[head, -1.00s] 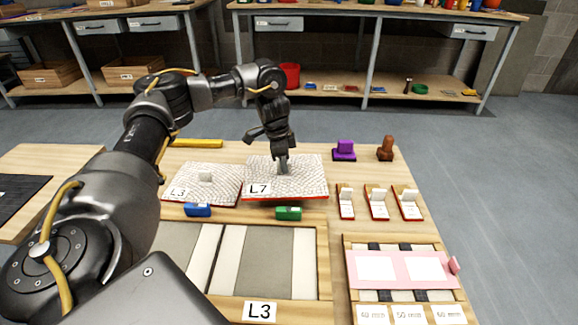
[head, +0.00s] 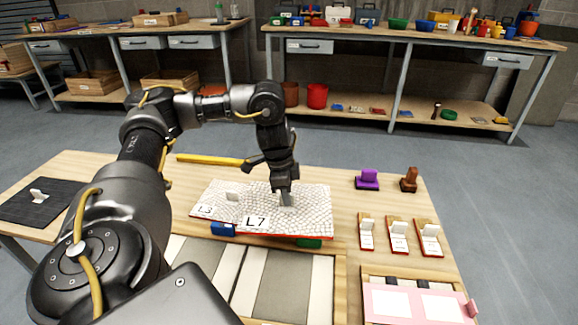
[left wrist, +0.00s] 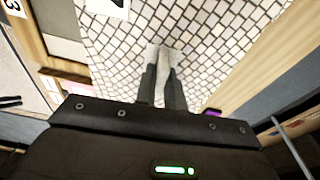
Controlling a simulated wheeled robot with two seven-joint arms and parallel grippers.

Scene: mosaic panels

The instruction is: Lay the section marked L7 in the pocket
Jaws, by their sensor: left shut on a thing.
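The section marked L7 (head: 305,218) is a white mosaic-tiled slab with a red edge, in the head view. My left gripper (head: 285,198) is shut on the grip standing up from its face. The slab appears raised and overlaps the L3 section (head: 214,203) in the picture.
A blue block (head: 222,230) and a mostly hidden green block (head: 309,243) lie by the panel frame. To the right are purple (head: 367,180) and brown (head: 409,180) tools, several small stands, and a pink plate (head: 415,303). A yellow bar (head: 210,160) lies behind.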

